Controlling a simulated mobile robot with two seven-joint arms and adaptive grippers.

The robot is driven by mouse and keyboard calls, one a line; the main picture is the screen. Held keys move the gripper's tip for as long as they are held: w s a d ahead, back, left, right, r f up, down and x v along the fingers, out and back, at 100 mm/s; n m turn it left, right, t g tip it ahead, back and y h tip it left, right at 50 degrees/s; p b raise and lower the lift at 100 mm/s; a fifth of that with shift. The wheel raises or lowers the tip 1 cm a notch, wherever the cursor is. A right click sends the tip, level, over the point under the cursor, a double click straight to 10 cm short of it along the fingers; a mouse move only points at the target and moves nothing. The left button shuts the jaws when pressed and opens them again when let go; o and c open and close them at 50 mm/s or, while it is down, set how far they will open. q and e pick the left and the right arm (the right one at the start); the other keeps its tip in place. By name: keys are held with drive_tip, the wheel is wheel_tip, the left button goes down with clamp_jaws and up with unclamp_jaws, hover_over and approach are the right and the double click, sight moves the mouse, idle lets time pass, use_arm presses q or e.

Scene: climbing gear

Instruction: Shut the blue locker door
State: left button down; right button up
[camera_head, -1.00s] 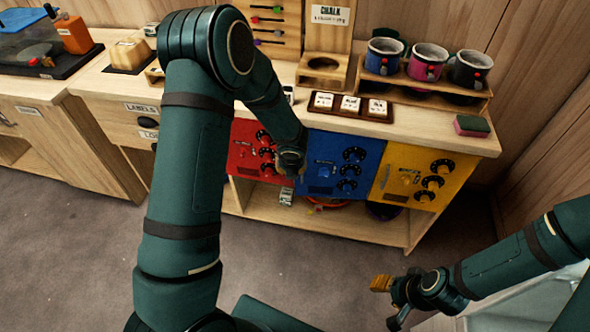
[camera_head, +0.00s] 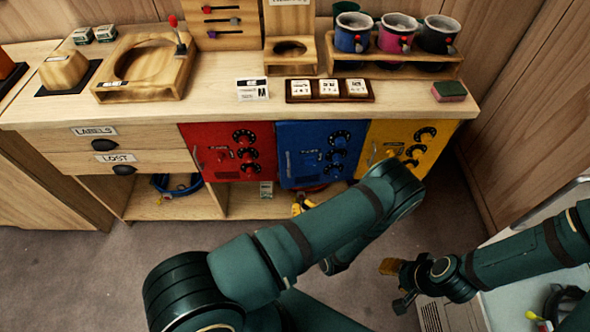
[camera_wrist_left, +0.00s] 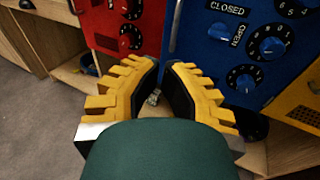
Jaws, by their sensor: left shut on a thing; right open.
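The blue locker door (camera_head: 312,152) is in the middle of the locker row, with dials and a slim upright handle (camera_head: 288,165) near its left edge. It looks near its frame, but I cannot tell whether it is flush. In the left wrist view the blue door (camera_wrist_left: 215,65) fills the upper right, with a "CLOSED" and "OPEN" label. My right gripper (camera_head: 393,285) is open and empty, away from the lockers.
The red locker door (camera_head: 228,152) is to the left and the yellow one (camera_head: 405,145) to the right. An open shelf (camera_head: 235,205) runs below. Mugs (camera_head: 395,35), a chalk stand (camera_head: 290,50) and a sponge (camera_head: 449,90) stand on the counter (camera_head: 220,98).

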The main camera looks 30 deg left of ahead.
use_arm(q)
drive_tip(key=t, duration=0.2)
drive_tip(key=b, duration=0.1)
approach(285, 163)
drive_tip(key=a, duration=0.1)
drive_tip(key=w+a+r, duration=0.2)
drive_tip(key=shift+a, duration=0.25)
drive_tip(key=b+x, duration=0.1)
drive_tip(key=x, duration=0.1)
drive_tip(key=b+x, duration=0.1)
drive_tip(key=x, duration=0.1)
drive_tip(key=shift+w+f, duration=0.2)
drive_tip(key=shift+w, duration=0.05)
drive_tip(key=shift+w+a+r, duration=0.15)
